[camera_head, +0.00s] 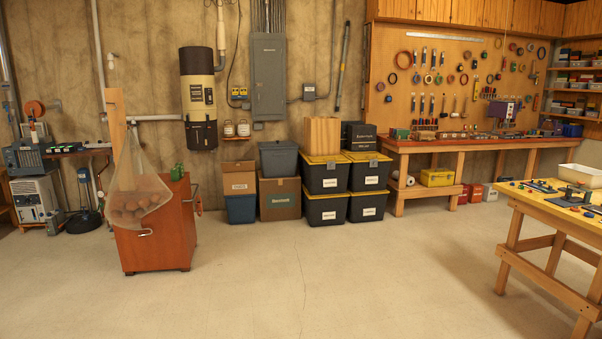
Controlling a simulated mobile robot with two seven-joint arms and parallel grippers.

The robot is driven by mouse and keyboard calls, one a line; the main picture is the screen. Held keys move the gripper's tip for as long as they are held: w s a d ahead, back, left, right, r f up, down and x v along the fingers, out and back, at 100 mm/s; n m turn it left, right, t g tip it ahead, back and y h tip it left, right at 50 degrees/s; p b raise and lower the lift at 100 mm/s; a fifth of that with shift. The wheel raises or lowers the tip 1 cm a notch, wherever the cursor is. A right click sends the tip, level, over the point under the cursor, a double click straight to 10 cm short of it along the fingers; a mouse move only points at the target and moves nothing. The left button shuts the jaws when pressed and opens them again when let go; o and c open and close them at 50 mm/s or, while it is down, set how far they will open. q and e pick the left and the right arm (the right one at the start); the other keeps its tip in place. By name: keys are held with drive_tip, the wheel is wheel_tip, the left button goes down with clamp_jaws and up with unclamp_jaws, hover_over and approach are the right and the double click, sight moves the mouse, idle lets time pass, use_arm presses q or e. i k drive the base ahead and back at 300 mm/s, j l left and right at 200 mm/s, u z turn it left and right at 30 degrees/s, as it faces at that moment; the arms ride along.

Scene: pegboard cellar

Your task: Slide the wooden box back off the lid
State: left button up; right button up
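The wooden box (322,135) is a plain light-brown block standing upright against the back wall. It rests on the yellow lid (326,159) of the upper left black tote (325,178). A strip of the lid shows in front of the box. The box's rear side is hidden, so I cannot tell how it sits against the lid's back edge. Neither of my grippers is in view.
A dark box (360,136) stands on the neighbouring tote, right of the wooden box. A grey bin (279,160) is at left. A red cabinet (158,225) with a hanging net bag, a workbench (480,144) and a table (562,212) flank clear floor (330,270).

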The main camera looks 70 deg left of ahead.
sight(322, 134)
drive_tip(key=i+j+u, duration=0.1)
drive_tip(key=j+u, duration=0.15)
drive_tip(key=j, duration=0.15)
drive_tip(key=i+j+u, duration=0.1)
drive_tip(key=j+u, duration=0.15)
drive_tip(key=i+j+u, duration=0.25)
drive_tip(key=j, duration=0.2)
drive_tip(key=j+u, duration=0.25)
drive_tip(key=i+j+u, duration=0.3)
drive_tip(key=j+u, duration=0.15)
drive_tip(key=i+j+u, duration=0.3)
drive_tip(key=u, duration=0.15)
drive_tip(key=i+j+u, duration=0.2)
drive_tip(key=i+u, duration=0.15)
drive_tip(key=i, duration=0.25)
drive_tip(key=i+u, duration=0.35)
drive_tip(key=i, duration=1.7)
drive_tip(key=i+u, duration=0.25)
drive_tip(key=i, duration=0.4)
drive_tip(key=i+l+u, duration=0.1)
drive_tip(key=i+u, duration=0.2)
drive_tip(key=i, duration=0.4)
drive_tip(key=i+u, duration=0.25)
drive_tip(key=i, duration=0.15)
drive_tip(key=i+l+u, duration=0.2)
drive_tip(key=i, duration=0.15)
